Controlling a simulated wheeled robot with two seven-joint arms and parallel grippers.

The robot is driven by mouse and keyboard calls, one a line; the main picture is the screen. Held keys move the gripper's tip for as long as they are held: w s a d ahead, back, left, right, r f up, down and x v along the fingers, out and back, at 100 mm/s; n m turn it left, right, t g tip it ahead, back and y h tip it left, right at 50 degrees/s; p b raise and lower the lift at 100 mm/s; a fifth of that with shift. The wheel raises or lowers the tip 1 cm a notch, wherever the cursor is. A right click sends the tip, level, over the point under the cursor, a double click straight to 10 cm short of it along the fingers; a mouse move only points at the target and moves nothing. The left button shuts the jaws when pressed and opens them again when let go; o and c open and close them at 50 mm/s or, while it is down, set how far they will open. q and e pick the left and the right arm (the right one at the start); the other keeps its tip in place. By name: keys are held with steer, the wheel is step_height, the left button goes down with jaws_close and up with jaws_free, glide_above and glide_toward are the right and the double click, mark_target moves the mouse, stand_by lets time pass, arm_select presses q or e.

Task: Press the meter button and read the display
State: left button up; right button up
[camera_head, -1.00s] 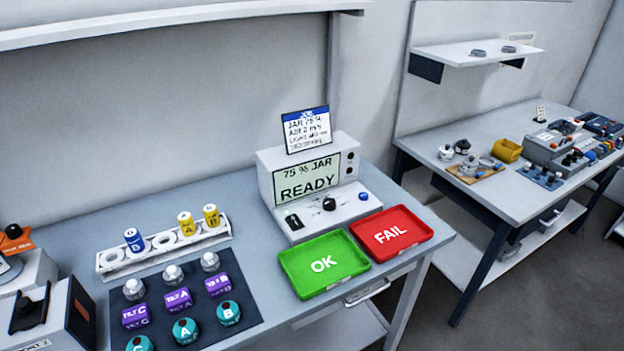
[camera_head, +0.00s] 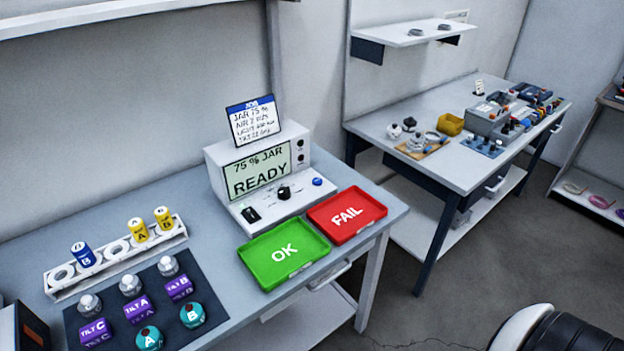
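The meter (camera_head: 240,165) is a white box on the near bench. Its display (camera_head: 258,171) reads "75 % JAR READY". A blue round button (camera_head: 317,182) sits on the right of its sloped front panel. A black knob (camera_head: 284,193) is in the middle of the panel, and a black switch with a small green light (camera_head: 250,213) is at the left. A job card (camera_head: 253,121) stands on top; its heading reads "JOB" and its first line "JAR 75 %", with the smaller lines hard to read. Neither of my grippers is in view.
A green OK tray (camera_head: 285,254) and a red FAIL tray (camera_head: 346,214) lie before the meter. A white rack (camera_head: 62,275) holds blue and yellow cylinders. A dark mat (camera_head: 178,329) carries several sensors. A second bench (camera_head: 400,185) stands right, with open floor in front.

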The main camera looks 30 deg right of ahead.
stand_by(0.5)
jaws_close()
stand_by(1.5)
